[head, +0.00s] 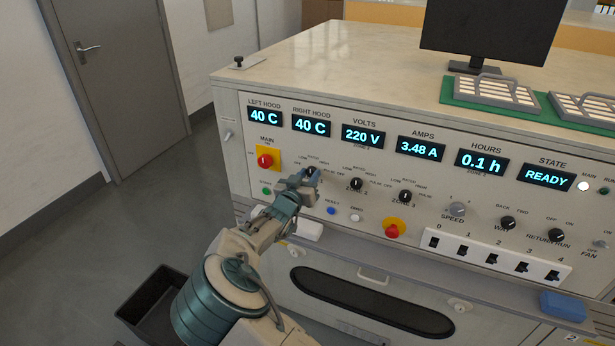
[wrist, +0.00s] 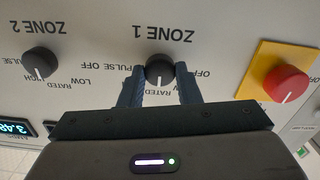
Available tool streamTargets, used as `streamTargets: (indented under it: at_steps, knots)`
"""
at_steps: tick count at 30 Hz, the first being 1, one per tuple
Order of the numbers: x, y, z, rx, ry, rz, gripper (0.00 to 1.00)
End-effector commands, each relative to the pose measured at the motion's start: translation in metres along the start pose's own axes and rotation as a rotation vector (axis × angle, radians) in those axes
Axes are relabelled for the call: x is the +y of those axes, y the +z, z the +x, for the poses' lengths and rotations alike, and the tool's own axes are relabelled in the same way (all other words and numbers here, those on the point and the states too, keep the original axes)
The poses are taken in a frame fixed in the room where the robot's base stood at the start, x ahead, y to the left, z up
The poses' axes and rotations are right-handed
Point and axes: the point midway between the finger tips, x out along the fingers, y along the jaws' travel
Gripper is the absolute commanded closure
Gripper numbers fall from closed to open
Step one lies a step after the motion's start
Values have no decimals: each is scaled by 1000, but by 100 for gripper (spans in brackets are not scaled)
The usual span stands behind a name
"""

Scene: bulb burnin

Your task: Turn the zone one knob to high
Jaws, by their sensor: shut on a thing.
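The zone one knob (head: 311,171) is a round black knob on the front panel, partly hidden by my gripper in the head view. My gripper (head: 306,180) reaches the panel there. In the wrist view, which shows the panel upside down, the two blue fingers of my gripper (wrist: 160,84) are shut on either side of the zone one knob (wrist: 160,68). Its white pointer line points down in that picture, toward the RATED label, which is up on the panel. The HIGH label beside this knob is hidden behind a finger.
The zone two knob (wrist: 40,63) and the red main switch (wrist: 286,83) on its yellow plate flank the zone one knob. The zone three knob (head: 405,196) and a red button (head: 392,230) are farther right. The state display (head: 547,175) reads READY.

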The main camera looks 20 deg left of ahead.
Motion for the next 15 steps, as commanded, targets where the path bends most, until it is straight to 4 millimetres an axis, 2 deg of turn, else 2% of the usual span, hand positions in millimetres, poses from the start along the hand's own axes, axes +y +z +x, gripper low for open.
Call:
streamTargets:
  at_steps: [8, 15]
  knots:
    - [-1, 2, 0, 0, -1, 73, 93]
    - [-1, 4, 0, 0, -1, 240, 93]
